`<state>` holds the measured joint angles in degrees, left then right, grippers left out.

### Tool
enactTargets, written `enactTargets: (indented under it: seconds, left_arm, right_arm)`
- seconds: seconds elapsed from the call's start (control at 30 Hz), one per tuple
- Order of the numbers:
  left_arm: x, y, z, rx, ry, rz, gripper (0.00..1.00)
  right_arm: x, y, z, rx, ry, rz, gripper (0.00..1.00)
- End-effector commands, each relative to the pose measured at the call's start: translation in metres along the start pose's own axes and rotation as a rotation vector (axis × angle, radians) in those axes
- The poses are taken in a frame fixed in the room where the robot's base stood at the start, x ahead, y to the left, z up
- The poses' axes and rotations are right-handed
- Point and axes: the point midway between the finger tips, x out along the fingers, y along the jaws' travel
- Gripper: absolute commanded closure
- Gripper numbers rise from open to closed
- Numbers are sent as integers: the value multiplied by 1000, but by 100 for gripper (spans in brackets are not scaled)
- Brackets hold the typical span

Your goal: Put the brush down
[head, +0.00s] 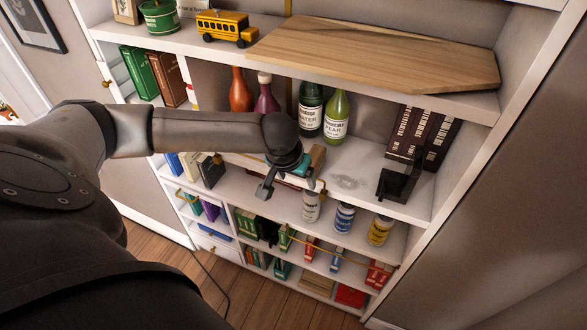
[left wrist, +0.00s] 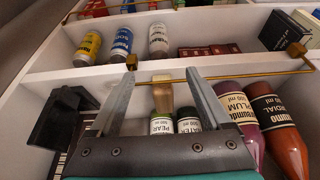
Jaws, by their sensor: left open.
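A narrow tan piece (left wrist: 162,94), which looks like the brush, shows between the fingers of my left gripper (left wrist: 160,76) in the left wrist view. There is space on both sides of it, and neither finger visibly presses on it. Whether it rests on the shelf is hard to tell. My left gripper is open; in the head view it (head: 282,190) is at the front edge of the middle shelf (head: 358,192), pointing down. My right gripper is not in view.
A green bottle (head: 337,117), a dark bottle (head: 310,108) and a purple bottle (head: 266,94) stand behind the gripper. A black holder (head: 400,180) is at the right. Cans, including a yellow one (head: 380,230), stand below. A wooden board (head: 375,52) lies above. The shelf right of the gripper is mostly clear.

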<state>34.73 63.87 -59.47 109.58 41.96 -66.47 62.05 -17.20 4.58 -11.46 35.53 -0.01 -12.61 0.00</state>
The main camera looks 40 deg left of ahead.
Motion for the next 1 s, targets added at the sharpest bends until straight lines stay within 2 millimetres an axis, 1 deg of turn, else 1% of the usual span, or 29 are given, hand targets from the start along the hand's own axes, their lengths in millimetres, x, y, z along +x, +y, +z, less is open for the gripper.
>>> enactTargets:
  seconds: [0.1,0.2,0.47,0.53,0.57,0.67,0.7,0.77,0.8,0.9,0.97,1.0]
  left_arm:
    - [-4,0,9,1,-1,0,18]
    - [-5,0,12,1,0,0,18]
    - [-6,1,13,2,1,2,18]
    - [-4,8,14,14,6,21,18]
    - [-2,15,14,27,13,40,18]
    - [4,55,15,96,55,143,18]
    - [6,77,15,132,84,202,18]
    - [7,112,15,186,142,297,18]
    - [7,136,16,219,189,359,18]
    - [6,178,14,271,316,471,18]
    - [17,188,16,280,377,491,18]
    - [34,185,21,280,398,474,18]
  right_arm:
    - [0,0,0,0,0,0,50]
    - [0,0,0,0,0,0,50]
    - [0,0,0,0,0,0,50]
    - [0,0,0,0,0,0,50]
    - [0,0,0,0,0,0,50]
    - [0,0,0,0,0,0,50]
    - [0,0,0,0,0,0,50]
    - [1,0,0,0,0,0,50]
    - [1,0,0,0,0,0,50]
    - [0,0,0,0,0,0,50]
    - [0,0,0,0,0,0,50]
    - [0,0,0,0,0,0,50]
